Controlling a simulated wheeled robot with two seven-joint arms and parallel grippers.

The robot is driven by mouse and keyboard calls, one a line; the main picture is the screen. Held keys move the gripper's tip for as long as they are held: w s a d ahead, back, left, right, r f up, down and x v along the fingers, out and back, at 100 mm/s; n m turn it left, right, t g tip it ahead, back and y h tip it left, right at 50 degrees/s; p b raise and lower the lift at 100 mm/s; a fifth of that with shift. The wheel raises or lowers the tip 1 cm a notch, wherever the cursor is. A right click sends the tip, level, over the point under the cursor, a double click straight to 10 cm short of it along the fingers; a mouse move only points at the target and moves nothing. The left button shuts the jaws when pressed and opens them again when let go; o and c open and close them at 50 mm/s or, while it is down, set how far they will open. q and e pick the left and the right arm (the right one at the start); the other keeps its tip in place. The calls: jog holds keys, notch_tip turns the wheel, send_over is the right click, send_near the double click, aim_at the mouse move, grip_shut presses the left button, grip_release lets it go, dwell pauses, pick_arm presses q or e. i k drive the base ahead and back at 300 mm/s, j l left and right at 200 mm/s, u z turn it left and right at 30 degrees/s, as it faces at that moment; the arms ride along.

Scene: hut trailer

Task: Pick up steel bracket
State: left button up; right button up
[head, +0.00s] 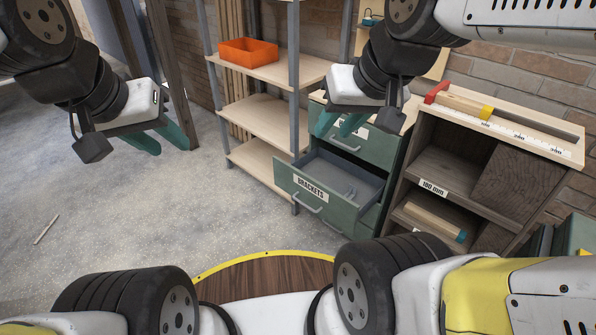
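A green drawer (287,181) labelled "BRACKETS" is pulled out from the green cabinet (375,147).
A shelf unit (262,118) with an orange bin (248,51) stands behind the drawer. To the right, a wooden rack (455,160) holds a measuring rule (510,132) on top. Open concrete floor (130,210) lies at the left; a thin stick (46,229) is on it.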

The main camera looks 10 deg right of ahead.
aim_at(351, 194)
jog(key=i+j+z, duration=0.15)
jog(key=i+j, duration=0.75)
jog(key=i, duration=0.15)
jog(key=i+z, duration=0.15)
jog(key=z, duration=0.9)
jog(key=i, duration=0.1)
